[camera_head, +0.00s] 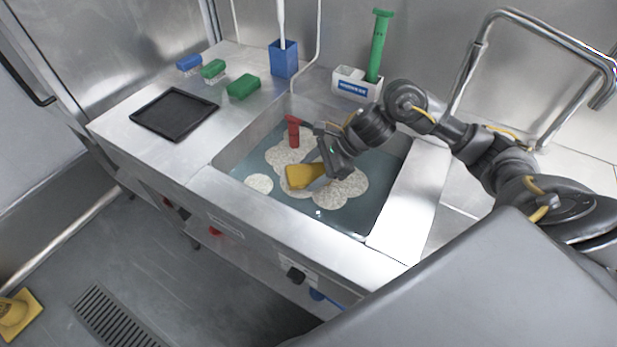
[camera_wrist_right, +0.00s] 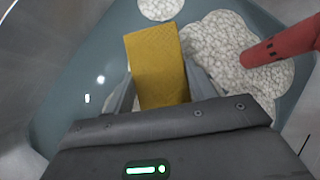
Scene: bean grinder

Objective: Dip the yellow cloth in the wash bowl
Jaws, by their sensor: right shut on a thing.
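The yellow cloth (camera_head: 303,175) is held by my right gripper (camera_head: 326,172), which is shut on it. In the right wrist view the cloth (camera_wrist_right: 158,62) sticks out between the two fingers (camera_wrist_right: 160,98). The wash bowl (camera_head: 340,208) is a steel sink basin filled with blue-grey water, with patches of white foam. The cloth is over the foam in the middle of the basin; I cannot tell surely how far it is in the water. My left gripper is not in view.
A red-handled thing (camera_head: 293,130) stands at the basin's back; its handle also shows in the right wrist view (camera_wrist_right: 280,46). A black tray (camera_head: 174,113), green brushes (camera_head: 243,86), a blue holder (camera_head: 284,60) and a white holder with a green tool (camera_head: 356,83) stand on the counter.

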